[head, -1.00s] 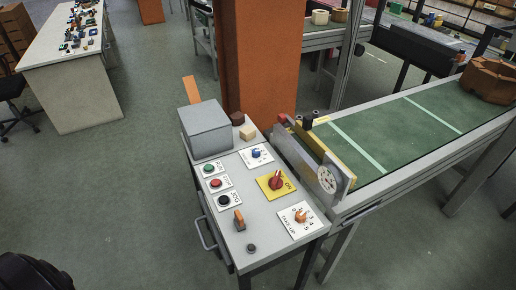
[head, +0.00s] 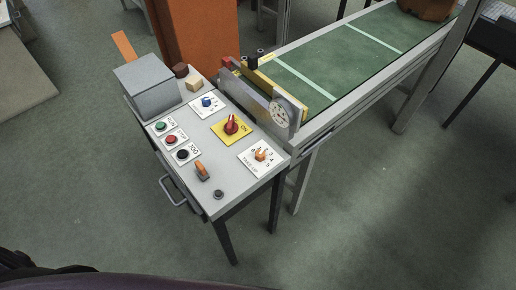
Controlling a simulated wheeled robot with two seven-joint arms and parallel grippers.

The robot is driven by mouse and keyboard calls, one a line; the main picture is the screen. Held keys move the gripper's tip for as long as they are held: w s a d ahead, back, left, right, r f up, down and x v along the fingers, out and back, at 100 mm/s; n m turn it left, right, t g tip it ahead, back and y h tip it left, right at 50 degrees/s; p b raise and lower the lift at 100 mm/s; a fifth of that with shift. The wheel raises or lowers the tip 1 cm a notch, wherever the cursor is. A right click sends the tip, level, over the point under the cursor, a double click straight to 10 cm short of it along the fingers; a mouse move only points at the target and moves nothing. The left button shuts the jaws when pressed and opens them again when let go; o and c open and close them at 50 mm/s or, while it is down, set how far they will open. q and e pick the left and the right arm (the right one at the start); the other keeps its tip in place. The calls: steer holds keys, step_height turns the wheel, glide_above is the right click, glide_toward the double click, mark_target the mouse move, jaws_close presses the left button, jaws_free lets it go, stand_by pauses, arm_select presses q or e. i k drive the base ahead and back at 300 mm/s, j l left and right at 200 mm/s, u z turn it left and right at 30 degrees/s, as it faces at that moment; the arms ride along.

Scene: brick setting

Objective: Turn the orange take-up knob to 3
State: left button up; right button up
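The orange take-up knob (head: 261,155) sits on a white numbered plate (head: 254,163) marked TAKE UP, at the near right corner of the grey control table (head: 225,185). The numbers are too small to tell where the knob points. A red knob (head: 231,124) on a yellow plate and a blue knob (head: 208,101) on a white plate stand behind it. Neither of my grippers is in view.
Green, red and black buttons (head: 171,139) line the table's left side, with an orange-topped lever (head: 201,171) and a small dark knob (head: 218,194) near the front. A grey box (head: 147,88) stands at the back. A green conveyor (head: 330,70) adjoins on the right. Floor in front is clear.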

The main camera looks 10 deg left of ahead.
mark_target(260, 154)
steer(key=j+z, duration=0.2)
steer(key=z, duration=0.2)
steer(key=k+j+z, duration=0.15)
steer(key=z, duration=0.3)
steer(key=k+j+z, duration=0.1)
steer(key=z, duration=0.3)
